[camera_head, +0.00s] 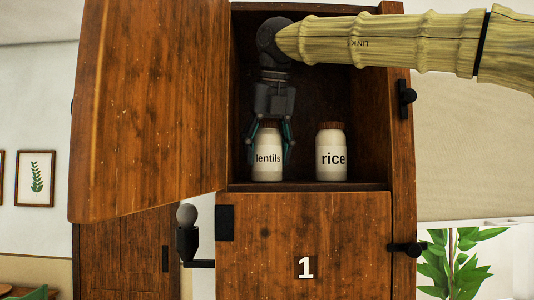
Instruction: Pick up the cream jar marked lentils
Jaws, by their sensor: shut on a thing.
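The cream jar marked lentils (267,169) stands upright on the cabinet shelf, left of a second jar. Its brown lid is partly hidden behind my gripper. My gripper (269,157) reaches down from above, with one finger on each side of the jar, and is shut on it. The jar's base appears to be at the shelf floor; I cannot tell whether it is slightly lifted.
A cream jar marked rice (331,158) with a brown lid stands close on the right. The open wooden door (145,110) is on the left. The cabinet's right wall (398,130) and shelf floor (305,187) bound the space. A closed door marked 1 (340,240) is below.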

